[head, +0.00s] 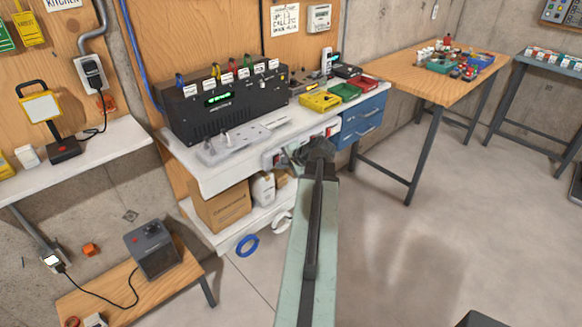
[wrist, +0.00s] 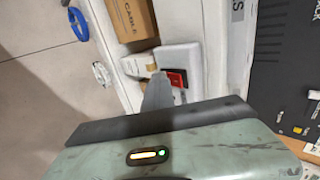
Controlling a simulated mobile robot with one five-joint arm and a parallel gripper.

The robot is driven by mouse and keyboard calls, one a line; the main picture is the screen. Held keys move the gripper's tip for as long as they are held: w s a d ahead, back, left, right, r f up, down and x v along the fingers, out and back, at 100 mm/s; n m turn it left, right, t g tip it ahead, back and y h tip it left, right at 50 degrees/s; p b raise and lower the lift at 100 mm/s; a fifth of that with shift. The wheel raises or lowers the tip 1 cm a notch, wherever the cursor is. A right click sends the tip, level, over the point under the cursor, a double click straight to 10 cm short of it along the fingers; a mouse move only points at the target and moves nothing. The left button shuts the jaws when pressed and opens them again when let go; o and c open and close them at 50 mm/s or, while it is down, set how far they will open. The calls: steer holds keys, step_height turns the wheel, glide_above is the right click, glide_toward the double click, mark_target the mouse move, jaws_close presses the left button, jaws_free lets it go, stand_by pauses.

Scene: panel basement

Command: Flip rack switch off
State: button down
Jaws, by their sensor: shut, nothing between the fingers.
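A red rocker switch (wrist: 177,78) sits in a white housing (wrist: 182,55) in the wrist view. My gripper (wrist: 159,82) is shut and empty, its dark fingertips just left of the red switch and overlapping the housing's lower left part. I cannot tell whether they touch it. In the head view my gripper (head: 316,150) is at the front edge of the white bench (head: 215,180), and my arm hides part of that edge. A panel with red parts (head: 275,158) shows along the edge left of my gripper. The switch position is too small to read.
A black rack unit (head: 225,103) with a lit green display stands on the bench, behind a grey tray (head: 235,140). Blue drawers (head: 363,122) are right of my gripper. A cardboard box (head: 220,205) and white jug (head: 263,188) are on the shelf below.

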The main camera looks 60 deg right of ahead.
steer(key=shift+d+f, duration=0.25)
steer(key=shift+d, duration=0.15)
steer(key=shift+w, duration=0.1)
